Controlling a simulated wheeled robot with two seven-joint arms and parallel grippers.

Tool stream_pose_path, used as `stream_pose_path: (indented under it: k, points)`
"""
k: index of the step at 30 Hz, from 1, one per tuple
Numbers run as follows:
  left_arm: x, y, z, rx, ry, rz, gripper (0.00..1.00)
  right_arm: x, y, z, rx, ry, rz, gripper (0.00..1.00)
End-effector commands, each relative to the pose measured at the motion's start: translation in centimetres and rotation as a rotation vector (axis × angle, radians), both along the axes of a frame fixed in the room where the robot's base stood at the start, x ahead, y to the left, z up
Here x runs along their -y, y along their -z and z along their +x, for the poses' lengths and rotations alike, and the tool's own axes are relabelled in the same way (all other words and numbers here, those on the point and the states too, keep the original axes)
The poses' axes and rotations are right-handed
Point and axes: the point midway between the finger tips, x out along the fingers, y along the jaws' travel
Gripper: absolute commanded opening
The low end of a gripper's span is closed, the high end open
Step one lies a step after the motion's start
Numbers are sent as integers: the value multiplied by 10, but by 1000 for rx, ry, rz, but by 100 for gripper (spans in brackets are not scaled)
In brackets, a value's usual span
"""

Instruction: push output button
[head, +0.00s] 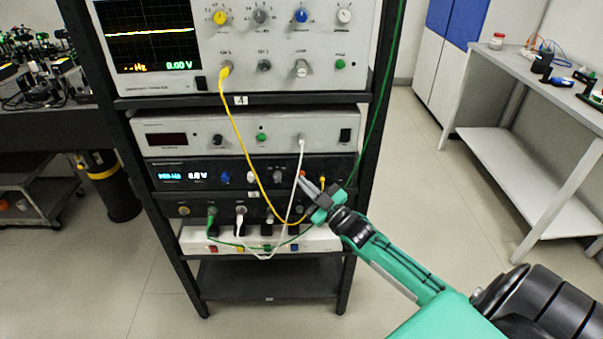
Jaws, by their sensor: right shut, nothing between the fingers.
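A black instrument (213,163) with a lit blue and white display sits in the rack, under a light grey unit. On its front are a blue knob (225,177), a white knob (252,177), a grey knob (278,176) and a small orange-red button (302,173) toward the right. No label reading "output" is legible. My right gripper (304,182) is shut and empty, with its tips right at the orange-red button. I cannot tell whether they touch it. The fingers hide part of the panel around it. My left gripper is not in view.
A yellow cable (242,135) and a white cable (300,165) hang across the panel close to my right gripper. An oscilloscope (152,37) stands above. A power strip (190,240) with plugs lies below. A bench (560,105) stands at the right, with open floor between.

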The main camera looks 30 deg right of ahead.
Motion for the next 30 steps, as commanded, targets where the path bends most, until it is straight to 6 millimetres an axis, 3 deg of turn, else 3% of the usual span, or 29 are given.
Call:
stream_pose_path:
  k: [9,21,30]
  points:
    - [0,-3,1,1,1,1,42,-2,-1,-3,0,0,0,0]
    - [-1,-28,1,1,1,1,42,-22,-3,-37,0,0,0,0]
    - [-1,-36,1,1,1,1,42,-32,-1,-51,1,1,-1,0]
